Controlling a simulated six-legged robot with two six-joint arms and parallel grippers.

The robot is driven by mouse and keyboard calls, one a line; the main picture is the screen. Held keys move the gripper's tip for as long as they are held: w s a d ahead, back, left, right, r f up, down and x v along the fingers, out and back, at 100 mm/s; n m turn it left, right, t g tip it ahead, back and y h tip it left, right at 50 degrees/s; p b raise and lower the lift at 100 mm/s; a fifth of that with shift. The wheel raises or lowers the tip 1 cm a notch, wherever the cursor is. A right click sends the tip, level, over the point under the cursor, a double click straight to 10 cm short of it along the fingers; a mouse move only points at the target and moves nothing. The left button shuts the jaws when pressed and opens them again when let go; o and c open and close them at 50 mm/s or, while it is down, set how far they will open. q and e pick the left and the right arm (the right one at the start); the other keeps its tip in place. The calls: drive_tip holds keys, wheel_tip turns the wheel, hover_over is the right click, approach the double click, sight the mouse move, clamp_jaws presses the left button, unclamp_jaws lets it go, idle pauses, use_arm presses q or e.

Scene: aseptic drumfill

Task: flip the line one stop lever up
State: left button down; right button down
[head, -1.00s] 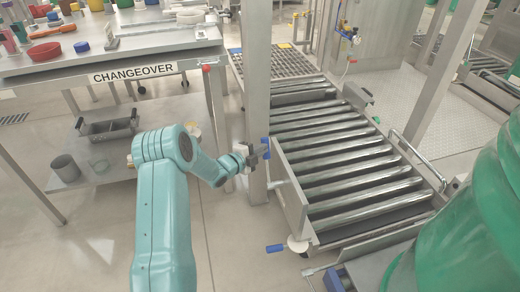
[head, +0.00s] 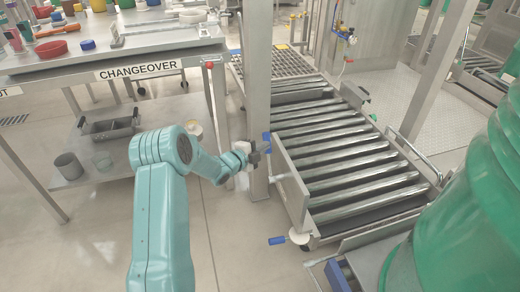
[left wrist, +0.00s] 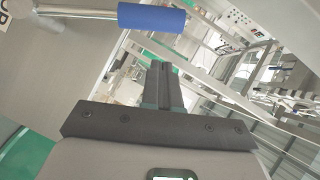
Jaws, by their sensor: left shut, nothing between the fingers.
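A lever with a blue grip (head: 277,240) sticks out to the left from a pale round hub at the near end of the roller conveyor. A second blue piece (head: 266,142) stands upright by the steel post, close to my left gripper (head: 262,153). In the left wrist view my left gripper (left wrist: 163,85) is shut and empty. There a blue grip (left wrist: 151,17) on a metal rod lies crosswise beyond the fingertips. A plate with part of a dark label is behind its rod. I cannot tell contact with the gripper. My right gripper is not in view.
The steel post (head: 257,95) stands right beside my left gripper. The roller conveyor (head: 340,150) runs back from its end plate (head: 290,185). A changeover table (head: 60,72) is at left. A large green drum (head: 465,215) fills the lower right.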

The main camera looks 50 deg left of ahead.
use_arm(q)
drive_tip(key=p+v, duration=0.2)
drive_tip(key=v, duration=0.7)
drive_tip(key=shift+s+r, duration=0.3)
drive_tip(key=shift+s, duration=0.05)
